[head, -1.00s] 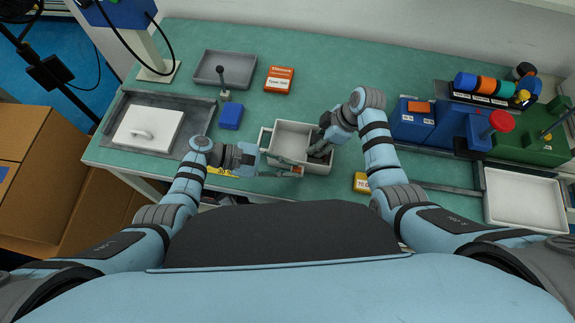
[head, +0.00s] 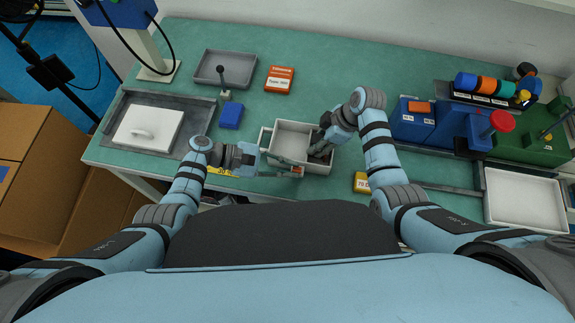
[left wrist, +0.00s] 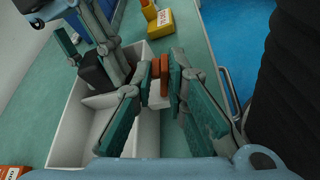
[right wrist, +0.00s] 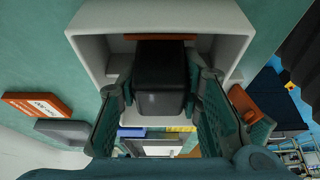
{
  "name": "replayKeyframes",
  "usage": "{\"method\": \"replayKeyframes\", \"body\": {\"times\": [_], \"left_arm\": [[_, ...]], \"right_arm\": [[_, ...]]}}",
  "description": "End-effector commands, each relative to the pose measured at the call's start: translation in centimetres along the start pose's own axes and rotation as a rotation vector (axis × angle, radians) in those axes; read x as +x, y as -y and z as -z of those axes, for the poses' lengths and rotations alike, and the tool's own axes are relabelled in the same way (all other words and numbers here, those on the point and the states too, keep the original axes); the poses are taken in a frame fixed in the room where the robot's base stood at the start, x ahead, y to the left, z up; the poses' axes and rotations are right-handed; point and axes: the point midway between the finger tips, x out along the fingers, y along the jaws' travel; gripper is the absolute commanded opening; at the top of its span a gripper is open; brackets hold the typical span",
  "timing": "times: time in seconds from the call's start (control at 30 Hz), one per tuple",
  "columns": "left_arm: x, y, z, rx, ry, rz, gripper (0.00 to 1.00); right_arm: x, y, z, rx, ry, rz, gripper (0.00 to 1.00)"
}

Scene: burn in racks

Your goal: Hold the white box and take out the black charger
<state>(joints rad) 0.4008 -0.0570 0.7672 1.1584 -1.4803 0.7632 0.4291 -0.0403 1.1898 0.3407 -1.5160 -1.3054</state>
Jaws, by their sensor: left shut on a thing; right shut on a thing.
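The white box (head: 295,136) stands open on the green table in front of me. My right gripper (head: 318,148) reaches into the box's right end. In the right wrist view, the right gripper (right wrist: 161,92) is shut on the black charger (right wrist: 162,72), with a finger on each side. The charger also shows in the left wrist view (left wrist: 95,72), at the box's far end. Whether it touches the box floor is hidden.
A blue box (head: 231,116), a grey tray (head: 210,72) and an orange box (head: 279,80) lie behind and left. A white lid (head: 148,128) is far left. Blue fixtures (head: 412,124) and a white tray (head: 523,200) stand right.

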Motion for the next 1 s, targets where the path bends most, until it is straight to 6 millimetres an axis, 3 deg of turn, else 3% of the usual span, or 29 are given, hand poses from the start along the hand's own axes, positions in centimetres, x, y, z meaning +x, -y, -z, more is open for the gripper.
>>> {"method": "replayKeyframes", "body": {"times": [0.37, 0.87, 0.9, 1.0], "left_arm": [[0.0, 0.1, 0.1, -0.002, -0.004, 0.001, 0.00], [0.0, 0.0, 0.0, -0.001, -0.001, 0.000, 0.00], [0.0, 0.1, 0.0, -0.001, -0.001, 0.000, 0.00], [0.0, 0.1, 0.0, -0.001, -0.001, 0.000, 0.00]], "right_arm": [[-1.3, -0.1, 0.6, 0.000, -0.002, -0.002, 0.00], [-0.3, -0.1, 0.2, -0.001, -0.001, 0.000, 0.00], [-0.3, -0.1, 0.2, -0.001, -0.001, 0.000, 0.37], [-0.3, -0.1, 0.2, -0.001, -0.002, 0.000, 0.53]]}}
